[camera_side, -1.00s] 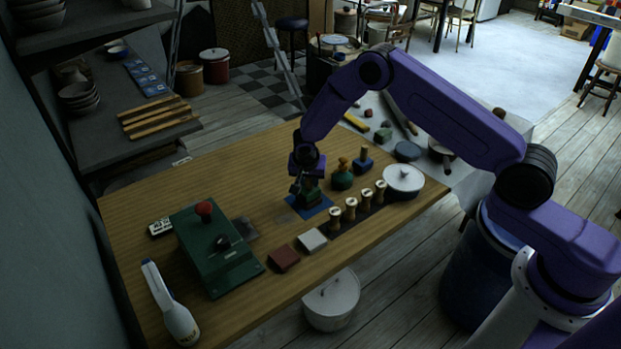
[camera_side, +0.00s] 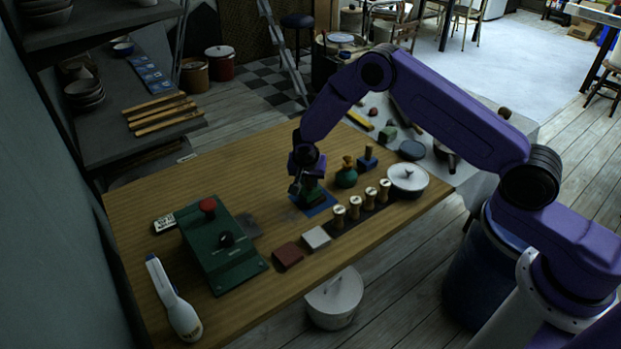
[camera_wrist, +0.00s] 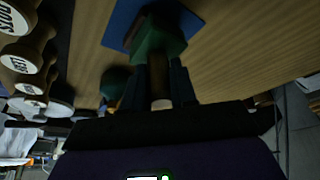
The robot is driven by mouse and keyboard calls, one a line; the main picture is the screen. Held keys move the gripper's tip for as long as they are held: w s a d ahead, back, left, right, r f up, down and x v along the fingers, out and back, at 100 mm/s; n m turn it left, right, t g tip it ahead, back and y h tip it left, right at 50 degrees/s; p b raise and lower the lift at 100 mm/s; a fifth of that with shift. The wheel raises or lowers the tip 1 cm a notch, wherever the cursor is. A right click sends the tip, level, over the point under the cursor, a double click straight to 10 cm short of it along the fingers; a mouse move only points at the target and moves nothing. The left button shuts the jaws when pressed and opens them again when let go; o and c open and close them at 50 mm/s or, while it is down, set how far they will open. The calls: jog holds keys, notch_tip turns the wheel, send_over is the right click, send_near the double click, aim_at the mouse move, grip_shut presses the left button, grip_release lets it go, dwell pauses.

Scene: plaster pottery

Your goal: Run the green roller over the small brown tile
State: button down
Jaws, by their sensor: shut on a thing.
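My gripper (camera_side: 311,182) is shut on the handle of the green roller (camera_wrist: 157,42), and the handle (camera_wrist: 160,80) shows between the fingers in the wrist view. In the side view the roller (camera_side: 312,197) is over the blue mat (camera_side: 327,208). A small dark brown tile (camera_wrist: 137,28) shows partly beside the roller's green body on the mat (camera_wrist: 120,22) in the wrist view; the roller hides most of it. I cannot tell whether roller and tile touch.
A green-bodied tool (camera_side: 346,177) and a blue block tool (camera_side: 367,160) stand behind right. Several wooden stamps (camera_side: 355,207) and a white lidded pot (camera_side: 407,179) are right. A reddish-brown block (camera_side: 288,256), pale block (camera_side: 316,238) and green box (camera_side: 222,250) are in front and left.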

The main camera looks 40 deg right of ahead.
jog(key=shift+a, duration=0.7)
jog(key=shift+d, duration=2.15)
dwell(0.8)
notch_tip(320, 180, up, 7)
dwell(1.2)
dwell(0.4)
